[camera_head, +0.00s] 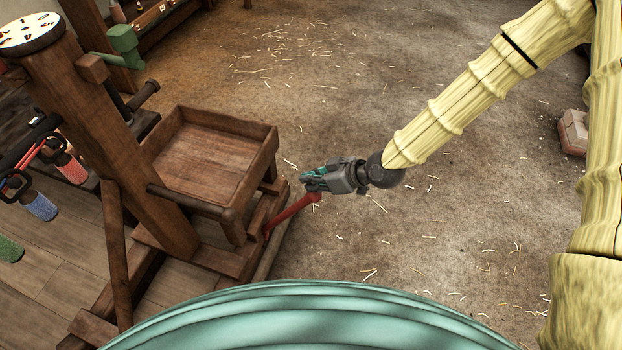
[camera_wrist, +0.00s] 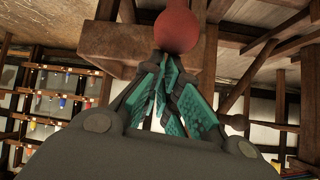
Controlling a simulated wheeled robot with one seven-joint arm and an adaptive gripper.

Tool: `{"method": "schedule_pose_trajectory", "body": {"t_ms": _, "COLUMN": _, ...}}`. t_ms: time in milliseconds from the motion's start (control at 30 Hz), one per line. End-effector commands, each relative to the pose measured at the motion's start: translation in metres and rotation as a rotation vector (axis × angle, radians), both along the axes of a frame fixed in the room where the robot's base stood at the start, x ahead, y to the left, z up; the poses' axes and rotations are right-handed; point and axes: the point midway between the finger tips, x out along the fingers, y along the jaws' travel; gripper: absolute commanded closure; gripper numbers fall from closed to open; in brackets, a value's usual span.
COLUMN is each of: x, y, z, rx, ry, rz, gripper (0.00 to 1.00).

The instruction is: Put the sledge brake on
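The sledge brake is a red lever (camera_head: 290,215) on the right side of the wooden sledge (camera_head: 225,262). It slants up and to the right from the sledge's base, ending in a red knob. The knob (camera_wrist: 177,31) is large in the wrist view, just past my fingertips. My gripper (camera_head: 308,180) is at the lever's upper end. In the wrist view my gripper's fingertips (camera_wrist: 168,58) are drawn together with nothing visible between them. I cannot tell whether they touch the knob. The lever's shaft is hidden in the wrist view.
A wooden tray (camera_head: 205,160) is on the sledge, beside a thick post (camera_head: 110,140) with a round dial (camera_head: 30,33) on top. Coloured bobbins (camera_head: 40,206) hang at the left. Straw-strewn floor (camera_head: 400,240) is open to the right; a pale block (camera_head: 573,130) lies at the far right.

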Motion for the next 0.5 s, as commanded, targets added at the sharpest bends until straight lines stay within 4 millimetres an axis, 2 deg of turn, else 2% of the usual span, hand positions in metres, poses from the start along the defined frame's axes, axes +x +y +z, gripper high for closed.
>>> {"method": "schedule_pose_trajectory", "body": {"t_ms": 33, "x": -0.006, "y": -0.003, "z": -0.004, "rx": -0.015, "ry": 0.021, "rz": 0.002, "gripper": 1.0}}
{"method": "schedule_pose_trajectory", "body": {"t_ms": 333, "x": 0.009, "y": 0.026, "z": 0.025, "rx": 0.0, "ry": -0.006, "rz": 0.004, "gripper": 1.0}}
{"method": "schedule_pose_trajectory", "body": {"t_ms": 500, "x": 0.004, "y": 0.009, "z": 0.034, "rx": 0.002, "ry": -0.008, "rz": 0.002, "gripper": 1.0}}
